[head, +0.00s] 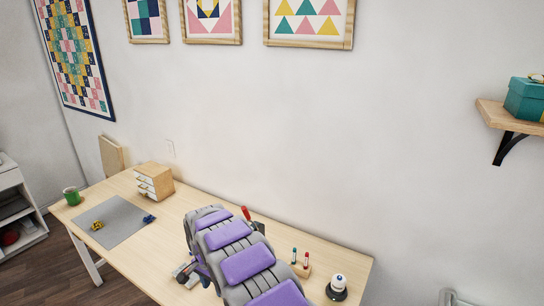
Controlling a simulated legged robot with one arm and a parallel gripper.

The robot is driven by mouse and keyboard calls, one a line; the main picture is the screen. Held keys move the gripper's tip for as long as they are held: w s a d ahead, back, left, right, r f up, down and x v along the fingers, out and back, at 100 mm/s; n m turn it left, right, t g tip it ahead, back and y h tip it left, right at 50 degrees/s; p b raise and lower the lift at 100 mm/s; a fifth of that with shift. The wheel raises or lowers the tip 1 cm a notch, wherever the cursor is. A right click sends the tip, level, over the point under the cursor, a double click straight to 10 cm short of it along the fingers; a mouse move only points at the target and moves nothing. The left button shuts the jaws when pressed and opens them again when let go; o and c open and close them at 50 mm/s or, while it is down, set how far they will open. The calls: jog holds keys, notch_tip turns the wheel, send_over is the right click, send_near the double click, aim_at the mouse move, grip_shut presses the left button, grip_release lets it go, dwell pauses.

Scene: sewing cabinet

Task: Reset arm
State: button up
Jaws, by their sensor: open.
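My arm, grey with purple pads, reaches up from the bottom centre over the wooden table (128,262) and bends down at its far end. My gripper (186,271) shows only in part at the left of the arm, low over the table's front part. It is open. Its fingers are small and partly hidden by the arm, and I see nothing held in it.
A grey mat (112,222) bears yellow (97,226) and blue (149,219) small items.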

jog(key=s+d+r+n, duration=0.1)
jog(key=s+d+r, duration=0.4)
jog(key=d, duration=0.3)
jog(key=s+d+r+b, duration=0.1)
jog(key=s+d+r, duration=0.3)
jog(key=d+r, duration=0.25)
jog(key=s+d+r+n, duration=0.1)
jog(key=s+d+r, duration=0.4)
jog(key=d, duration=0.3)
jog(key=s+d+n, duration=0.2)
jog(key=s+d, duration=0.3)
jog(key=s, duration=0.8)
jog(key=s+d+n+g+b, duration=0.1)
jog(key=s+d, duration=0.4)
jog(key=s, duration=0.9)
jog(key=shift+s+r+n+g+b, duration=0.15)
jog(key=shift+n+g+b, duration=0.15)
jog(key=shift+n, duration=0.1)
jog(key=shift+d, duration=0.1)
jog(key=shift+c, duration=0.6)
